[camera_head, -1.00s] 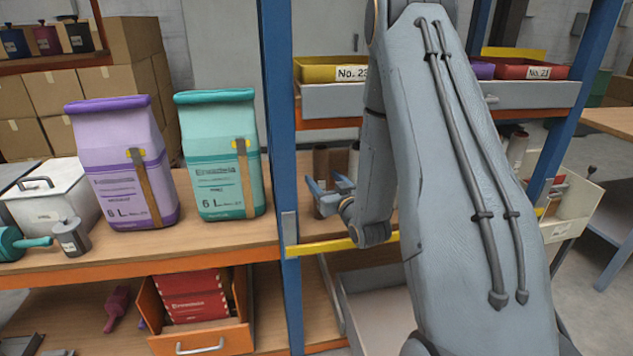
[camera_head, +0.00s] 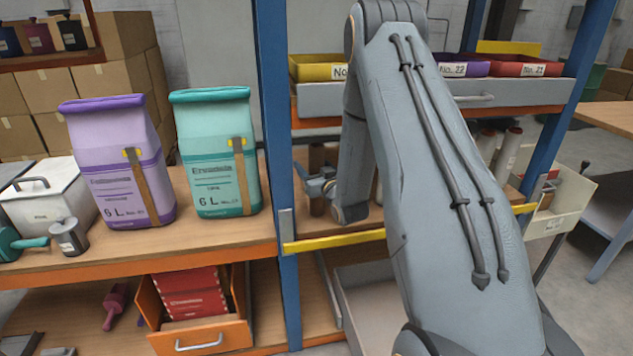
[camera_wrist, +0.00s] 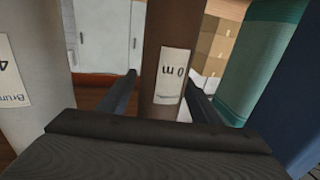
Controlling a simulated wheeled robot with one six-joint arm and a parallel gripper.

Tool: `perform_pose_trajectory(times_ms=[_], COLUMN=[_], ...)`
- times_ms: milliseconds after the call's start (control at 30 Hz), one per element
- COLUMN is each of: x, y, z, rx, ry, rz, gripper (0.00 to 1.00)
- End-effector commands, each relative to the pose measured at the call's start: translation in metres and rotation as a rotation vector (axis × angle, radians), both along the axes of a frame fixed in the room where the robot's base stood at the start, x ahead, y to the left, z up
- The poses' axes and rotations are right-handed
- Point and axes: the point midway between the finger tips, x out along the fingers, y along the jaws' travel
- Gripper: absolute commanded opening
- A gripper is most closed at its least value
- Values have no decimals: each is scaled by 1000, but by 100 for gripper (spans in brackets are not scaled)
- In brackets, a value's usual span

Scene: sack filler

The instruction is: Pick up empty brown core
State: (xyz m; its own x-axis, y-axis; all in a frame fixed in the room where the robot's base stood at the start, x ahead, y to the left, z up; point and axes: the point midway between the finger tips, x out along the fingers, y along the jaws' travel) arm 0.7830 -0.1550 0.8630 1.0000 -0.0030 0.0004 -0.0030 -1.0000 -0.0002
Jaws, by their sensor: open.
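The brown core (camera_wrist: 170,50) stands upright in the middle of the wrist view, with a white label reading "0 m". My gripper (camera_wrist: 164,88) is open, with one finger on each side of the core; whether either finger touches it I cannot tell. In the head view my gripper (camera_head: 316,187) is at the shelf behind the yellow rail, and part of a brown core (camera_head: 317,207) shows just below it. My arm hides much of that shelf.
A pale roll (camera_wrist: 30,70) with a label stands close on the left in the wrist view. A teal sack (camera_head: 216,155) and a blue post (camera_head: 278,130) are to the left in the head view. The yellow rail (camera_head: 335,241) crosses the shelf front; a drawer (camera_head: 430,95) hangs above.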

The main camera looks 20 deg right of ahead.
Motion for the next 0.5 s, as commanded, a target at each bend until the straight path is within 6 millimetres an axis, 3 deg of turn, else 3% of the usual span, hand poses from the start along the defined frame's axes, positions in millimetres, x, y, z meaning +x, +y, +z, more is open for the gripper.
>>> perform_pose_trajectory(times_ms=[67, 300, 500], x=[0, 0, 0], y=[0, 0, 0], z=[0, 0, 0], rx=[0, 0, 0], ry=[0, 0, 0], rz=[0, 0, 0], gripper=[57, 16, 14])
